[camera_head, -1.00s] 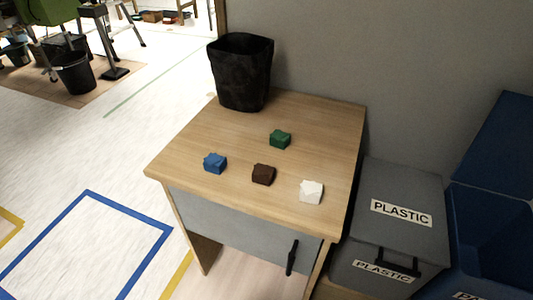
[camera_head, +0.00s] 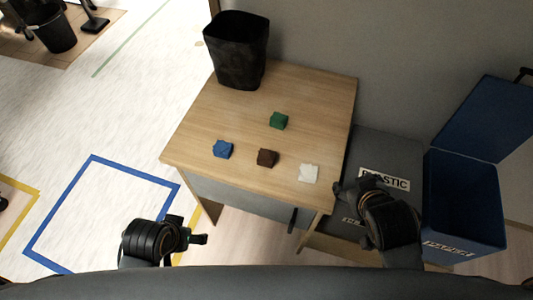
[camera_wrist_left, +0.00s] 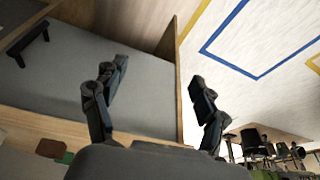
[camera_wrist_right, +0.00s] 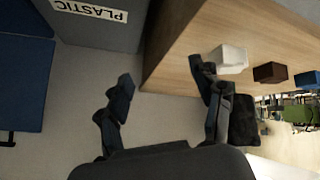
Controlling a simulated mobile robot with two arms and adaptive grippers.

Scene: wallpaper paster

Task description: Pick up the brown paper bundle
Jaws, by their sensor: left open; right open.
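The brown paper bundle (camera_head: 267,158) is a small dark brown block on the wooden table, between a blue bundle (camera_head: 222,149) and a white bundle (camera_head: 308,173). It also shows in the right wrist view (camera_wrist_right: 270,72) and at the lower left of the left wrist view (camera_wrist_left: 50,147). My right gripper (camera_head: 342,190) is open and empty, just off the table's right front corner; its fingers (camera_wrist_right: 165,90) show apart. My left gripper (camera_head: 198,228) is open and empty in front of the table, low and left; its fingers (camera_wrist_left: 158,75) are apart.
A green bundle (camera_head: 278,121) lies behind the brown one. A black bin (camera_head: 238,50) stands at the back left of the wooden table (camera_head: 225,115). A grey PLASTIC box (camera_head: 385,150) and a blue open bin (camera_head: 465,200) stand to the right. Open floor lies left.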

